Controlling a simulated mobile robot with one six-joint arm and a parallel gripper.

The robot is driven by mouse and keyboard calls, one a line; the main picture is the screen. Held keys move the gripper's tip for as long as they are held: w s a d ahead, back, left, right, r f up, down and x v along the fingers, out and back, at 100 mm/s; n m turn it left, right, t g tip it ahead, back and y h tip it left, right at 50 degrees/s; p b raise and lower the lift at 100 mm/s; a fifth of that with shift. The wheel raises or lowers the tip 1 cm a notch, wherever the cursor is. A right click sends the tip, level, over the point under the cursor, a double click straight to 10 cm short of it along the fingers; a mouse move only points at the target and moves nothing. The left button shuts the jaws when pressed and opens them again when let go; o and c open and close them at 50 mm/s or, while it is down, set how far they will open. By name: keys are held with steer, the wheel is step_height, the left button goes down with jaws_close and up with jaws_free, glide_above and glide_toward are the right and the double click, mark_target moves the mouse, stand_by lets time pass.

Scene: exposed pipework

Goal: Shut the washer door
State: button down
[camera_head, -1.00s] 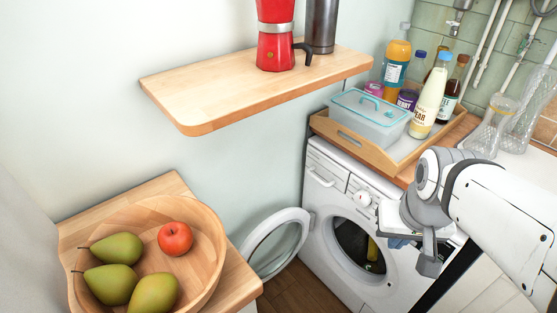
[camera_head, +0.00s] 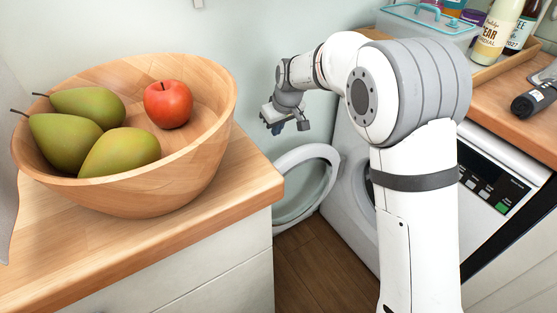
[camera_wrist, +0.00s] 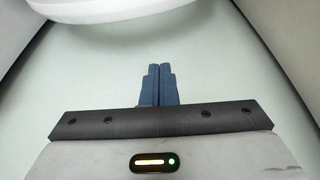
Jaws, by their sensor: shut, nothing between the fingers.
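The washer (camera_head: 352,200) is a white front loader, partly hidden behind my arm. Its round door (camera_head: 278,166), a white ring with a see-through middle, stands open to the left of the washer, swung out near the wooden counter. My gripper (camera_head: 289,128) is shut and empty. In the head view it appears just above the door's top rim, close to the pale wall. In the wrist view, the blue fingertips (camera_wrist: 160,70) are together against a pale green background. A white curved edge (camera_wrist: 110,12), probably the door rim, lies beyond them. I cannot tell whether they touch it.
A wooden counter (camera_head: 225,215) stands at the left, with a wooden bowl (camera_head: 190,170) of pears and a red apple. A wooden tray (camera_head: 490,75) with bottles and a plastic box sits above the washer. Brown floor (camera_head: 320,270) shows between counter and washer.

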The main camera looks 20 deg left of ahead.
step_height(320, 180, down, 10)
steer(key=b, duration=0.3)
steer(key=shift+s+b, duration=0.2)
steer(key=shift+b, duration=0.15)
stand_by(0.3)
